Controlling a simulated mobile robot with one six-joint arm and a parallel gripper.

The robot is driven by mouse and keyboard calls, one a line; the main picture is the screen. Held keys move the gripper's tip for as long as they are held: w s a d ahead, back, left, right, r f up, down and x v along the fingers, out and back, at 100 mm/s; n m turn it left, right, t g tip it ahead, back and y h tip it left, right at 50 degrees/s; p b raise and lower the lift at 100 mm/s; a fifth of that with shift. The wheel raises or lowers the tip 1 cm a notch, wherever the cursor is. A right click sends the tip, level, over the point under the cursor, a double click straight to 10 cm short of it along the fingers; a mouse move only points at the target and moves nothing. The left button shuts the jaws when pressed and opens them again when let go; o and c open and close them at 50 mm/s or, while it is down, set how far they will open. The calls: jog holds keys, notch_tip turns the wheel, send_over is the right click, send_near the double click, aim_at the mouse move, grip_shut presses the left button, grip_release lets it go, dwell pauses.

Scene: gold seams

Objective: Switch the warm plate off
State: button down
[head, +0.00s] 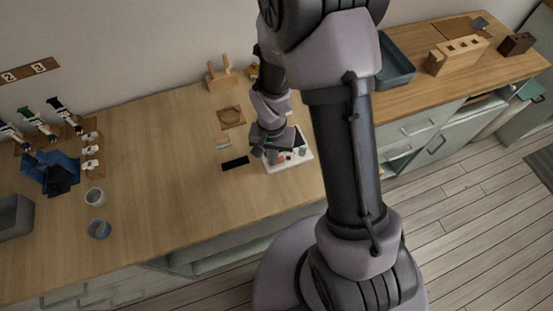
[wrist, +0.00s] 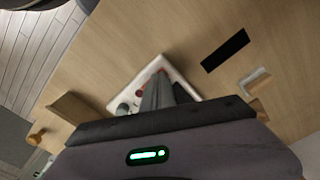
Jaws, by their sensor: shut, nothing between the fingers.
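A white, square, shallow thing (head: 301,160) lies near the front edge of the wooden counter, with small reddish, grey and dark spots or pieces on it. It also shows in the wrist view (wrist: 120,101). I cannot tell whether it is the warm plate, and no switch can be made out. My gripper (head: 274,154) is low over its left part, pointing down. In the wrist view, the grey fingers of my gripper (wrist: 158,86) are together and empty over the white thing and hide part of it. Whether they touch it cannot be told.
A black flat strip (head: 235,163) and a brown square (head: 231,117) lie left of the white thing. A wooden stand (head: 219,78) is behind. Cups (head: 95,196) and a blue thing (head: 52,171) stand at the left. A dark tray (head: 396,65) is at the right. The middle-left counter is clear.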

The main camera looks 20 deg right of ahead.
notch_tip(320, 180, up, 7)
jog(key=p, duration=0.4)
jog(key=shift+p, duration=0.35)
jog(key=shift+f, duration=0.1)
